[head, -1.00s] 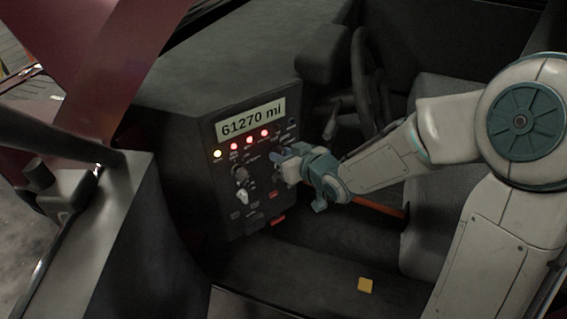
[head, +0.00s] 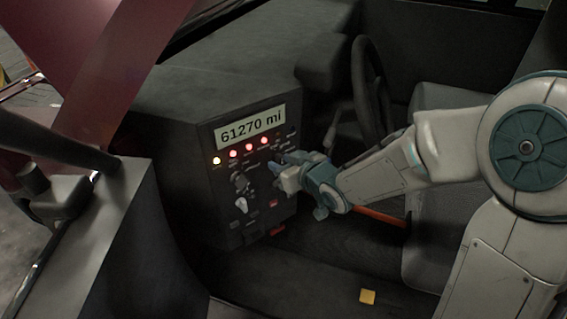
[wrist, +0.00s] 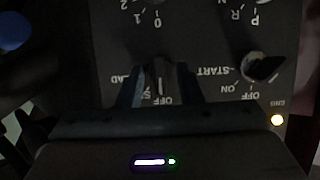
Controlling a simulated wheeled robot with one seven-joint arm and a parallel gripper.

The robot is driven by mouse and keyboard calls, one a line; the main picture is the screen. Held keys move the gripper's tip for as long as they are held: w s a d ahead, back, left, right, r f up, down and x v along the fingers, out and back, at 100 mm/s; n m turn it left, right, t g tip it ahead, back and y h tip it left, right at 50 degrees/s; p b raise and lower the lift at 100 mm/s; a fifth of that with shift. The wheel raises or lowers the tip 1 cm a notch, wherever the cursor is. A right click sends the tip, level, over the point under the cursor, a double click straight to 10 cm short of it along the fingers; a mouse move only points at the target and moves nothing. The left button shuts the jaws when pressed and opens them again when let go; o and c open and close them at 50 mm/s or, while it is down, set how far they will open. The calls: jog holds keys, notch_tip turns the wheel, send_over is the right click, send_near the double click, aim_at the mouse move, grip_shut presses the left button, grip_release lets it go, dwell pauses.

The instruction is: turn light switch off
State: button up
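The light switch is a dark rotary knob (wrist: 158,72) on the dashboard panel, seen upside down in the wrist view. Its printed labels include OFF, a partly hidden S and a cut-off word ending in AD. A pale pointer line on it runs toward the OFF side. My gripper (wrist: 159,78) has one finger on each side of this knob, with what look like narrow dark gaps between. I cannot tell whether either finger touches it. In the head view my gripper (head: 283,161) is at the right part of the panel and hides the knob.
The panel has a display (head: 249,123) reading 61270 mi and a row of lit lamps (head: 249,147). A START knob (wrist: 262,68) is beside the switch. A steering wheel (head: 372,85) and seat are behind my arm.

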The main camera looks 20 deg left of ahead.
jog(key=shift+d, duration=0.1)
jog(key=b+v, duration=0.3)
jog(key=v, duration=1)
jog(key=shift+s+d+r, duration=0.2)
jog(key=shift+r, duration=0.05)
